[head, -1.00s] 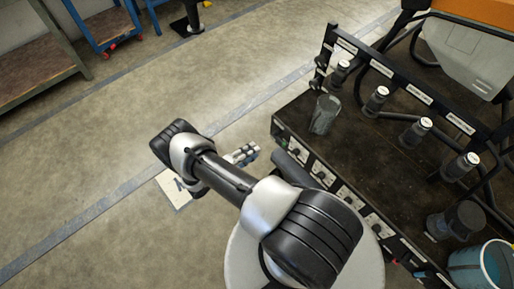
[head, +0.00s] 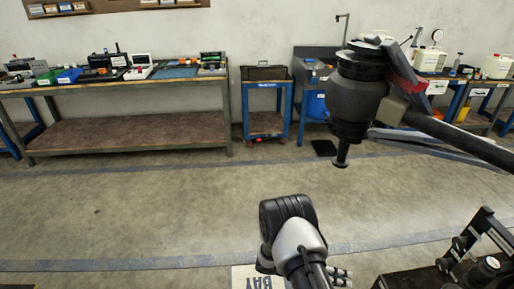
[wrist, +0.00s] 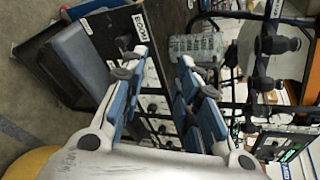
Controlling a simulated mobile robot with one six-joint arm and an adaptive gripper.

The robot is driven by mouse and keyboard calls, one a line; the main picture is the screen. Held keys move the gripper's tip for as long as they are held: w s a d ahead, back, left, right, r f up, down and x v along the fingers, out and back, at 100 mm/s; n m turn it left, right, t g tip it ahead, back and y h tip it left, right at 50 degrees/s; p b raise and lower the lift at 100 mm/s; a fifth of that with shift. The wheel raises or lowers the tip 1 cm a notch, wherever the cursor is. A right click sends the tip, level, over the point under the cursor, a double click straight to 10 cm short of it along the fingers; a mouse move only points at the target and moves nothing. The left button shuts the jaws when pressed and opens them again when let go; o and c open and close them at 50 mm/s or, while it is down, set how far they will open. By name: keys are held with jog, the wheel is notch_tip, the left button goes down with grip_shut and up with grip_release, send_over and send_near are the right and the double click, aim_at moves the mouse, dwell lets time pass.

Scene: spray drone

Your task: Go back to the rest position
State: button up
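My gripper (wrist: 163,62) is open in the wrist view. Its two blue-padded fingers stand apart with nothing held between them. In the head view my arm reaches forward at the bottom middle. Part of my gripper (head: 341,276) shows there, beyond the arm, low over the floor beside the black rack; its fingertips are not clear in that view. Beyond the fingers in the wrist view are a black panel with a white label (wrist: 140,24) and a translucent ribbed object (wrist: 196,47).
A dark drone rotor unit (head: 358,95) on an arm hangs at the upper right. The black rack (head: 415,280) is at the lower right. A long workbench (head: 120,88) and a blue cart (head: 265,122) stand along the wall. The floor at middle left is clear.

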jog(key=s+a+r+m+y, duration=0.1)
jog(key=s+r+m+y, duration=0.1)
jog(key=r+m, duration=0.45)
jog(key=s+a+r+m+y, duration=0.1)
jog(key=r+m+y, duration=0.15)
jog(key=r, duration=0.75)
jog(key=s+a+r+m+y, duration=0.2)
jog(key=r+m, duration=0.4)
jog(key=r, duration=0.2)
jog(key=s+a+r+m+t+y, duration=0.3)
jog(key=s+a+r+m, duration=0.1)
jog(key=s+r+m, duration=0.2)
jog(key=s+a+r+m+t+y, duration=0.3)
jog(key=s+r+m, duration=0.4)
jog(key=s, duration=0.3)
jog(key=shift+s+a+m+y, duration=0.15)
jog(key=shift+a+m+y, duration=0.7)
jog(key=shift+a, duration=0.3)
jog(key=shift+d, duration=0.1)
